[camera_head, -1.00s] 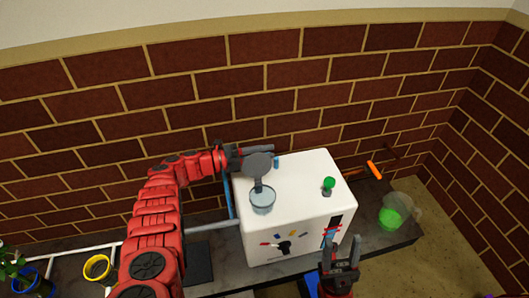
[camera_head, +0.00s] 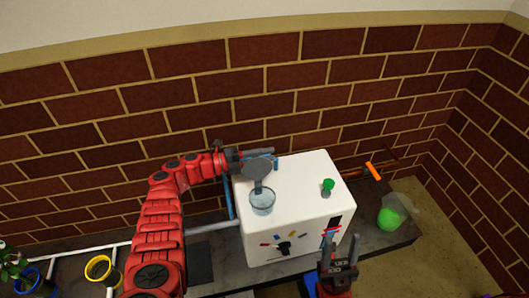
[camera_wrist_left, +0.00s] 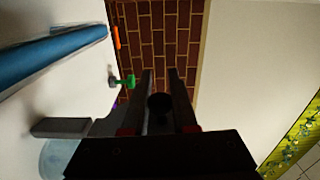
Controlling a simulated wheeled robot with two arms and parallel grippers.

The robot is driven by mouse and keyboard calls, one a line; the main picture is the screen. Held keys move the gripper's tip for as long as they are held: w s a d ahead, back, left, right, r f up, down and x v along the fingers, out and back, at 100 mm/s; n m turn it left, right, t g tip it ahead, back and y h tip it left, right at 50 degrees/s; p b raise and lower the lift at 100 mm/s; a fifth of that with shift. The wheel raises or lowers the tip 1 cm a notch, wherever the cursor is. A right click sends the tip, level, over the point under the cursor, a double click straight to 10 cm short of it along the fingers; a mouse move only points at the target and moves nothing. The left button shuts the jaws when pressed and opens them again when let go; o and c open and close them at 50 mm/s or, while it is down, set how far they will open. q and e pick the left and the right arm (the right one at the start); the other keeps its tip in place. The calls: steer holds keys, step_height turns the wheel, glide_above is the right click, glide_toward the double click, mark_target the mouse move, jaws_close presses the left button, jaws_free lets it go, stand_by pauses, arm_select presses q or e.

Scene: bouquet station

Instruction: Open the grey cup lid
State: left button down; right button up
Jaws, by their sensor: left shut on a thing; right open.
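The grey cup lid (camera_head: 257,168) is a round disc standing raised at the back of a clear cup (camera_head: 262,204), joined to it by a grey strip. The cup sits on the left part of the white box's top, and its mouth shows uncovered. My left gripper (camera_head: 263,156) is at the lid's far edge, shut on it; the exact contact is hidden. In the left wrist view, the fingers (camera_wrist_left: 160,100) are dark and a dark grey edge shows beside them; the cup (camera_wrist_left: 60,158) is at lower left. My right gripper (camera_head: 340,248) is open and empty in front of the box.
The white box (camera_head: 300,180) has a green knob (camera_head: 328,184) on top and coloured marks on its front. A blue pipe (camera_head: 229,195) runs along its left side. An orange handle (camera_head: 373,170) and a green-filled container (camera_head: 391,214) are at right. A yellow ring-like pot (camera_head: 101,269) is at left.

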arm_select(q)
steer(key=shift+s+m, duration=0.35)
steer(key=shift+m, duration=0.15)
steer(key=c, duration=0.7)
jaws_free()
steer(key=shift+r, duration=0.1)
steer(key=s+a, duration=0.1)
steer(key=a, duration=0.4)
steer(key=s+a, duration=0.1)
steer(key=a, duration=0.5)
steer(key=s+a+b, duration=0.1)
steer(key=a, duration=0.5)
steer(key=shift+s, duration=0.2)
